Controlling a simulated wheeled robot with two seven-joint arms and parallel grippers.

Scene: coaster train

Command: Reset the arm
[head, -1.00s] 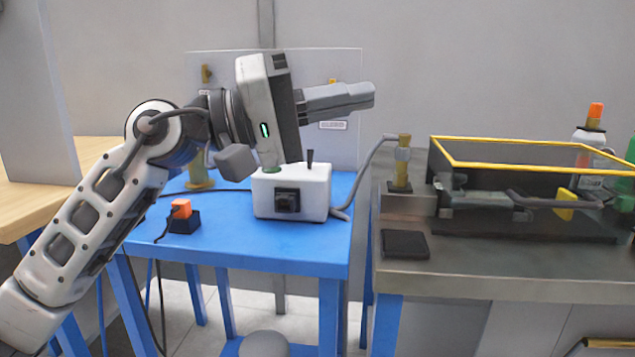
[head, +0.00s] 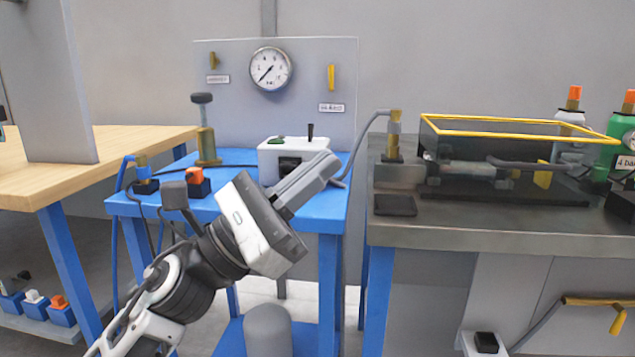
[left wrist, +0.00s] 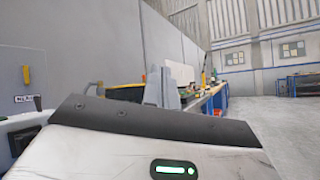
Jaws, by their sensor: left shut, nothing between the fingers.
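My left arm comes in from the bottom left of the head view. Its gripper (head: 326,166) is shut and empty, pointing up and to the right. It appears in front of the blue table (head: 235,208) and overlaps the front of the white box (head: 272,157) in the picture; I cannot tell the gap between them. In the left wrist view the gripper's fingers (left wrist: 160,90) show as a grey shape above the dark edge of its housing. My right gripper is not in view.
A panel with a round gauge (head: 270,69) stands behind the blue table. A metal bench (head: 440,226) at right holds a yellow-framed case (head: 500,137) and orange-capped bottles. A wooden table (head: 120,150) stands at left. Open air lies above the gripper.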

